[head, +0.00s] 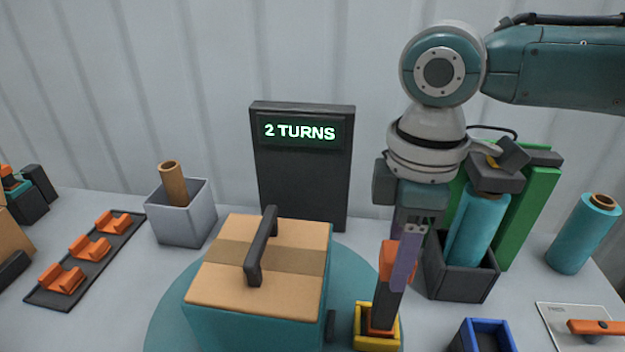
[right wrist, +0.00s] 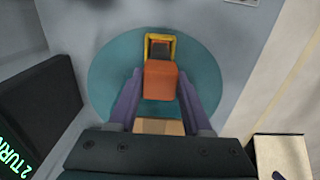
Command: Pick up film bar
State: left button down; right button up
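The film bar (head: 390,292), as I take it, is a dark bar with an orange top. It stands slightly tilted in a small yellow holder (head: 364,333) beside the box on the turntable. My right gripper (head: 408,258) points down over it, with a purple finger in front of its upper part. In the right wrist view the bar's orange end (right wrist: 160,82) lies between the two purple fingers (right wrist: 160,90), with a narrow gap showing on each side. The yellow holder (right wrist: 174,44) shows beyond it. My left gripper is not in view.
A teal-sided box (head: 232,262) with a dark handle sits on a round teal turntable (head: 170,322). A screen (head: 300,131) reads "2 TURNS". A teal roll (head: 474,228) stands in a dark holder close behind my gripper. A blue tray (head: 484,324) is at the front right.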

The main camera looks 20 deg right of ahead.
grip_shut()
dwell(0.9)
